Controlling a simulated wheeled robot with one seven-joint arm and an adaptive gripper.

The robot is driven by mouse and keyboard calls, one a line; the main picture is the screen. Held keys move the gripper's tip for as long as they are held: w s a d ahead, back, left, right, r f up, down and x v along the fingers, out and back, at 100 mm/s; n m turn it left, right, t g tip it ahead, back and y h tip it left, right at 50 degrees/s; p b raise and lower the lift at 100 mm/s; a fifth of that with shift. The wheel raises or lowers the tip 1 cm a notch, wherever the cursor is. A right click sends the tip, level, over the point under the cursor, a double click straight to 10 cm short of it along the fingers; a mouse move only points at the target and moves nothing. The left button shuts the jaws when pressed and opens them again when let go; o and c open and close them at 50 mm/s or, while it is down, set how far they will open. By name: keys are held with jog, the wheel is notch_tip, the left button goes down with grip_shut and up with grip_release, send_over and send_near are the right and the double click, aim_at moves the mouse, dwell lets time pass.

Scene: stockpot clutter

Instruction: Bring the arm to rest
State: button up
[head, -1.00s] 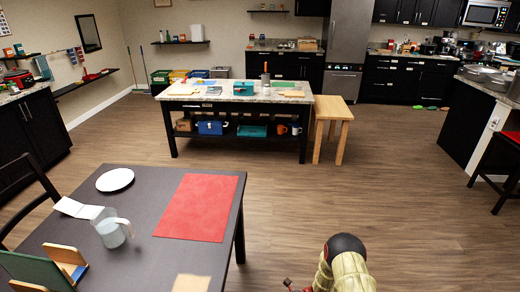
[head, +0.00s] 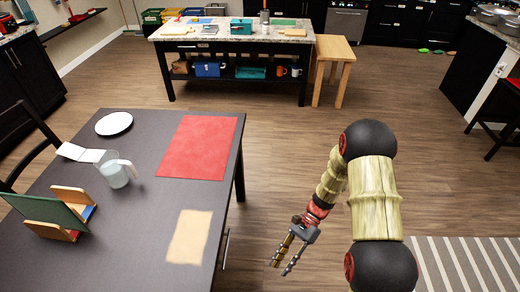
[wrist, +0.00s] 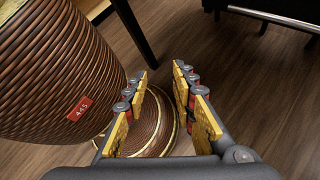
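My arm is in the right half of the head view, bent at a dark round joint, with its forearm slanting down to the left. My gripper (head: 280,267) hangs at the low end over bare floor, to the right of the dark table (head: 130,235) and apart from it. The wrist view also shows my gripper (wrist: 160,82) with its two yellow-padded fingers spread. Nothing is between them.
The dark table holds a red mat (head: 200,147), white plate (head: 114,124), clear pitcher (head: 114,174) and a wooden stand (head: 62,206). A kitchen island (head: 235,33) and wooden stool (head: 334,48) stand behind. A striped rug (head: 455,265) lies lower right. Mid floor is clear.

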jog(key=s+d+r+n+t+h, duration=0.1)
jog(key=d+r+n+t+h, duration=0.3)
jog(key=r, duration=0.7)
jog(key=s+d+r+n+t+h, duration=0.1)
jog(key=d+r+n+t+h, duration=0.15)
jog(key=d+r+n, duration=0.6)
jog(key=s+r+t, duration=0.3)
jog(key=r+t, duration=0.1)
jog(key=r, duration=0.6)
jog(key=s+a+r+t+h+p, duration=0.1)
jog(key=s+r+t, duration=0.2)
jog(key=r, duration=0.7)
jog(key=shift+m+t, duration=0.45)
jog(key=shift+t, duration=0.1)
jog(key=shift+a, duration=0.1)
